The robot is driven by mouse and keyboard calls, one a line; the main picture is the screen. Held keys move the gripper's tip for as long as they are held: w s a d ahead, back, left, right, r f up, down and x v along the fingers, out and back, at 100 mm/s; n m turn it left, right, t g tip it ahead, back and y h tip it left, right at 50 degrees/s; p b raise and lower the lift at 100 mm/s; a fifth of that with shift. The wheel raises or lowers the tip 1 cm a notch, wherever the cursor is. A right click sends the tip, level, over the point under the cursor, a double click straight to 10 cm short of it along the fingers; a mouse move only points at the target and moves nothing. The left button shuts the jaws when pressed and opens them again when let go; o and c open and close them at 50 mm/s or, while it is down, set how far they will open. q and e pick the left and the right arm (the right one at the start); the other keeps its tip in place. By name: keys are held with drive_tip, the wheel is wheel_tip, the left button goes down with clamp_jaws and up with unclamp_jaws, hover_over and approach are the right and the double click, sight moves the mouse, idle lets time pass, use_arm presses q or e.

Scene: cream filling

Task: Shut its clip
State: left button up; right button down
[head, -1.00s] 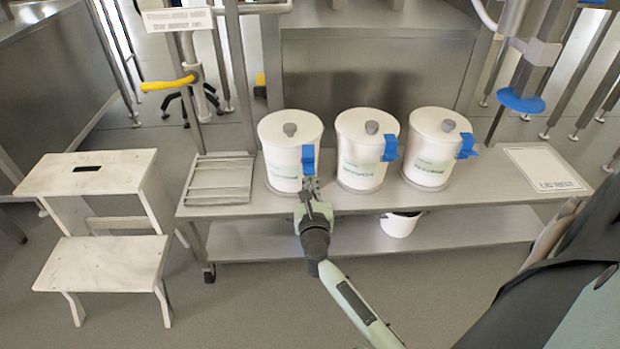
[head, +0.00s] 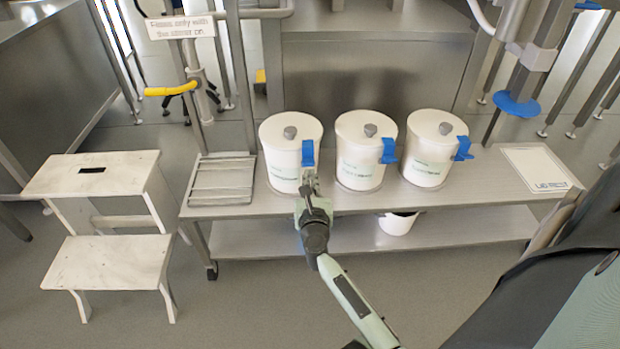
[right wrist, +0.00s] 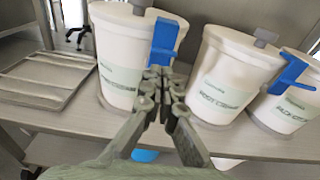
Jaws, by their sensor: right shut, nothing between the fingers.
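Three white lidded pots stand in a row on a steel bench: left (head: 281,168), middle (head: 352,160) and right (head: 422,152). Each has a grey lid knob and a blue clip at its right front rim. The left pot's clip (head: 308,153) hangs upright along the pot's side; it also shows in the right wrist view (right wrist: 166,40). The middle clip (head: 389,150) and right clip (head: 462,148) look angled outward. My right gripper (head: 309,182) is shut and empty, its fingertips (right wrist: 160,72) just below the left clip. I cannot tell whether they touch it. My left gripper is out of view.
A slatted metal rack (head: 222,181) lies on the bench left of the pots. A white lid-rest mat (head: 538,166) lies at the right. A white container (head: 397,222) sits on the lower shelf. A white step stool (head: 100,260) stands at the left.

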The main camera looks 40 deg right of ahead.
drive_tip(key=v, duration=0.7)
drive_tip(key=shift+s+a, duration=0.15)
drive_tip(key=shift+s, duration=0.05)
